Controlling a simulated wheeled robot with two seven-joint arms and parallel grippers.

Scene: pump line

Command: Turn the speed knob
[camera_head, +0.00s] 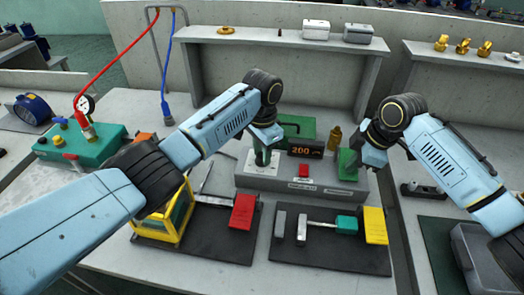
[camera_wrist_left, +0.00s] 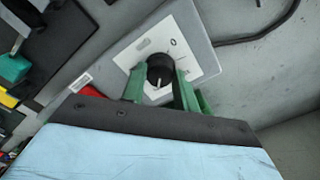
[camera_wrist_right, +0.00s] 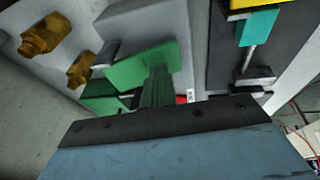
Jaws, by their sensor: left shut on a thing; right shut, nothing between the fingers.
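The speed knob (camera_wrist_left: 160,72) is black with a white pointer line and sits on a white dial plate (camera_wrist_left: 187,42) in the left wrist view. My left gripper (camera_wrist_left: 160,88) has its green fingers on both sides of the knob, shut on it. In the head view the left gripper (camera_head: 264,155) covers the knob, and part of the white plate (camera_head: 252,167) shows beside it on the grey control box (camera_head: 270,182). A display (camera_head: 305,149) on the box reads 200.
A red button (camera_head: 304,171) sits on the box below the display. A grey shelf (camera_head: 290,40) stands behind. Brass fittings (camera_wrist_right: 45,35) show in the right wrist view.

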